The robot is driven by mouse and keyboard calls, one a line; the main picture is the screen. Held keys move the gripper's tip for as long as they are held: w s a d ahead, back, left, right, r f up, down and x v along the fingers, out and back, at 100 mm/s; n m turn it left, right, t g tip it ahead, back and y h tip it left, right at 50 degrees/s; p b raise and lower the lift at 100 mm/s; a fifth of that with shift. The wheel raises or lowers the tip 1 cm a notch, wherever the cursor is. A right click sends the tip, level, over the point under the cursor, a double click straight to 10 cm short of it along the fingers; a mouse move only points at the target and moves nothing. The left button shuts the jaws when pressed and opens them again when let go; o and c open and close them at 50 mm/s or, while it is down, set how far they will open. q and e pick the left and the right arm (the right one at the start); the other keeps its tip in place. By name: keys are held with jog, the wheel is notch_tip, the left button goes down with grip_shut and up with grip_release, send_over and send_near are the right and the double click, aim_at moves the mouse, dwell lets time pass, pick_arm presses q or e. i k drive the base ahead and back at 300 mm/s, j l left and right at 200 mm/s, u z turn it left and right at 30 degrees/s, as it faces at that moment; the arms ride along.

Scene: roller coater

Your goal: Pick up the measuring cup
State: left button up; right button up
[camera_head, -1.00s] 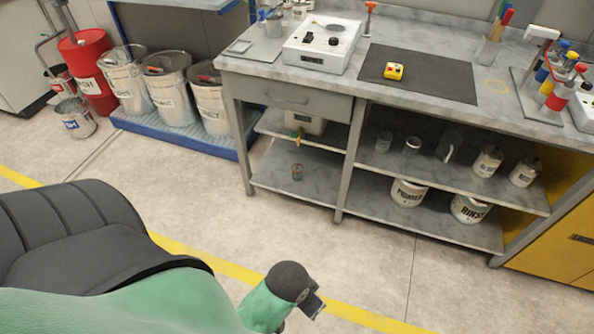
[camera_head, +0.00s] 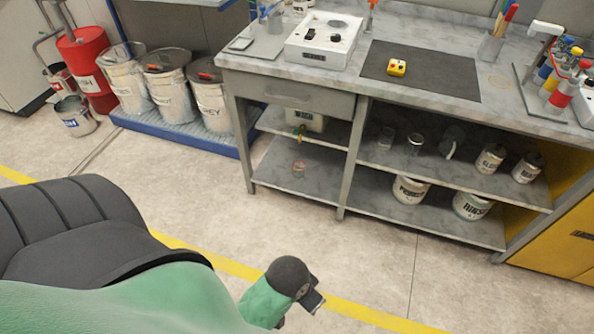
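Clear glass-like vessels stand on the upper shelf under the bench: a left one (camera_head: 385,141), a middle one (camera_head: 414,144) and a right one (camera_head: 453,143) with a pale upright part. A small clear cup (camera_head: 299,169) with a reddish rim stands on the lower left shelf. I cannot tell which of these is the measuring cup. My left gripper (camera_head: 313,300) is low over the floor in front of the bench, well apart from the shelves, and seems empty. Its fingers are too small and turned away to judge their opening. My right gripper is out of view.
The workbench (camera_head: 300,97) has an upright (camera_head: 349,170) between its shelf bays. Labelled cans (camera_head: 489,158) stand right of the vessels and white buckets (camera_head: 409,190) below. A container with a tap (camera_head: 304,118) is above the small cup. Floor before the bench is clear.

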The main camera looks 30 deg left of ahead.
aim_at(298, 166)
jog(key=j+z, duration=0.15)
jog(key=j, duration=0.45)
jog(key=j+z, duration=0.15)
jog(key=j, duration=0.45)
jog(key=k+j+z, duration=0.15)
jog(key=j, duration=0.4)
jog(key=j+z, duration=0.1)
jog(key=j, duration=0.5)
jog(key=k, duration=0.05)
